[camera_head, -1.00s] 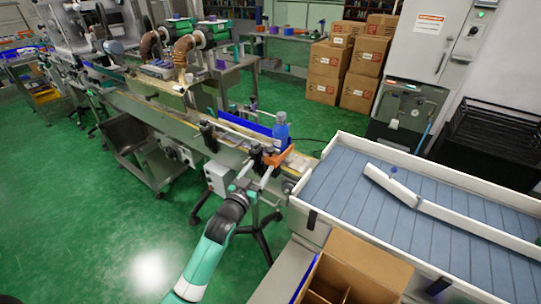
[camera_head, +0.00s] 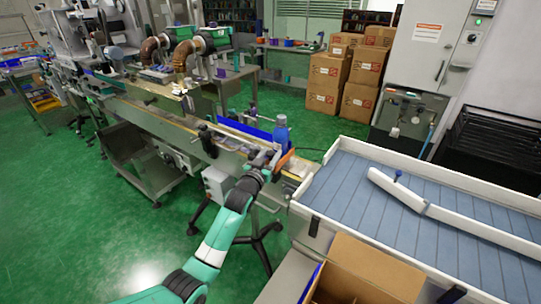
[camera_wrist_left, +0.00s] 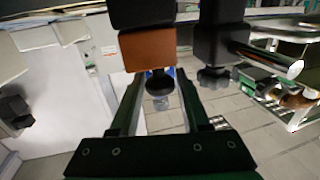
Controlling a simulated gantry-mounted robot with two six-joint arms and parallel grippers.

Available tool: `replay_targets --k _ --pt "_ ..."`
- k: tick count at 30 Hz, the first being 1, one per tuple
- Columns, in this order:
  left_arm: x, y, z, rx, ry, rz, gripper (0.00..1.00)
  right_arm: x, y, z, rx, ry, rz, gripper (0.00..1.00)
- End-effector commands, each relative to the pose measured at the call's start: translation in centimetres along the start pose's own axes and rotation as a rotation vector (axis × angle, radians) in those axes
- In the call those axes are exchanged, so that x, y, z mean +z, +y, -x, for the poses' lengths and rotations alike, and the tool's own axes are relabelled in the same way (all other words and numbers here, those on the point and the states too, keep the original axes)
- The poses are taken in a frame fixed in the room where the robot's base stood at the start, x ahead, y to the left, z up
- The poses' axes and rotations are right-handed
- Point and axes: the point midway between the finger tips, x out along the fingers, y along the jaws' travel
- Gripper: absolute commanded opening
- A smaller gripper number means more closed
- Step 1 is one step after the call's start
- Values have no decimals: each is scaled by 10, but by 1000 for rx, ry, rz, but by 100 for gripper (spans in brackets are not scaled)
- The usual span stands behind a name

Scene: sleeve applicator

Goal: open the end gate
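The orange end gate (camera_head: 286,159) is at the near right end of the conveyor in the head view, partly hidden by my left gripper (camera_head: 265,161). A blue bottle (camera_head: 281,134) stands upright right behind it. In the left wrist view, an orange-brown block (camera_wrist_left: 148,50), apparently part of the gate, is just beyond the fingers, with a dark knob (camera_wrist_left: 158,83) under it. My left gripper (camera_wrist_left: 160,88) is open, its fingers on either side of the knob with gaps showing. I cannot tell how deep the knob sits between them. My right gripper is not in view.
The conveyor (camera_head: 176,118) runs back to the left, with a blue side rail (camera_head: 246,131). A white-rimmed table with a blue slatted bed (camera_head: 352,192) lies to the right. An open cardboard box (camera_head: 372,270) is at the front. A metal rod (camera_wrist_left: 272,57) is close right of the gripper.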

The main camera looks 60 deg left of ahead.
Motion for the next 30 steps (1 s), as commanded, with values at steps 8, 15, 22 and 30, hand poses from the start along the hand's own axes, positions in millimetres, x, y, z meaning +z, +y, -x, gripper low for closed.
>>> replay_targets --k 8,15,22,30 --pt "0 0 0 0 0 0 0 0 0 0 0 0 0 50" --pt "0 0 0 0 0 0 0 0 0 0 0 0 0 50" --pt "0 0 0 0 0 0 0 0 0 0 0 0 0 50" --pt "0 0 0 0 0 0 0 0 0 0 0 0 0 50"
